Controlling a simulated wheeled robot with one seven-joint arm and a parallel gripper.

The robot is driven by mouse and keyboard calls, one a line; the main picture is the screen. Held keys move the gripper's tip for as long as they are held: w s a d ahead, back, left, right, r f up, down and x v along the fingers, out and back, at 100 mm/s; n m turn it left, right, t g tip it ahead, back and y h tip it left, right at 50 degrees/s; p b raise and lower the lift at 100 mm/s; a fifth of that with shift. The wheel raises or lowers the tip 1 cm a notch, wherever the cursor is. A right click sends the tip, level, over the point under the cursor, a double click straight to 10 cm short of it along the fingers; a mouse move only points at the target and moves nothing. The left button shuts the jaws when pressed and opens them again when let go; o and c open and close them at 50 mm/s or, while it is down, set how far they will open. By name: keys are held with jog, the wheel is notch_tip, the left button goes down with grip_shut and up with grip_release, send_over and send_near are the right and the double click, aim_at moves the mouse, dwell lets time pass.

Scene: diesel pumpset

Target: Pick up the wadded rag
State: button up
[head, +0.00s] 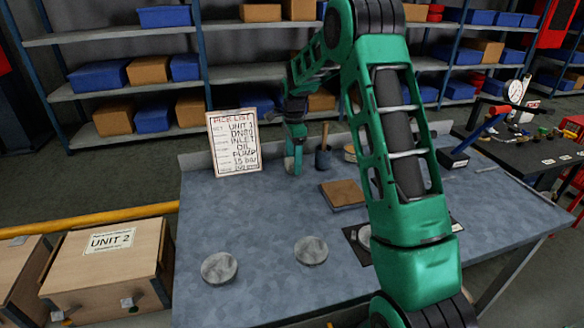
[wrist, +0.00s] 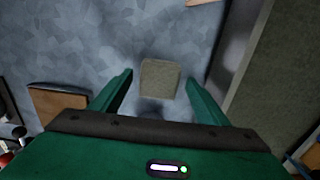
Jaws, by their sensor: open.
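A small grey-beige block-like lump (wrist: 160,78), which looks like the wadded rag, lies on the blue-grey tabletop (wrist: 100,40) in the wrist view. My gripper (wrist: 158,84) is open, with one green finger on each side of the lump and bare table visible between. I cannot tell how far above the lump the fingertips are. In the head view my gripper (head: 294,158) points down at the back of the table, beside the pick list board. The rag cannot be made out clearly there.
The pick list board (head: 235,142) stands left of my gripper. A dark cup with a handle (head: 323,158) is close on the right, and a brown board (head: 343,194) lies nearer. Two grey discs (head: 219,267) (head: 311,250) lie in front. The left front table is otherwise clear.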

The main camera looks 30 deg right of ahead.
aim_at(292, 161)
jog(key=shift+f, duration=0.55)
jog(key=shift+c, duration=0.6)
jog(key=c, duration=1.1)
jog(key=shift+r, duration=0.1)
jog(key=shift+r, duration=0.45)
jog(key=r, duration=0.3)
jog(key=shift+s+a+r, duration=0.1)
jog(key=shift+a+r, duration=0.15)
jog(key=shift+a, duration=0.1)
jog(key=s+a+r, duration=0.3)
jog(key=a+r, duration=0.3)
jog(key=a, duration=0.4)
jog(key=shift+s+a+r, duration=0.2)
jog(key=shift+s+r, duration=0.05)
jog(key=shift+s, duration=0.15)
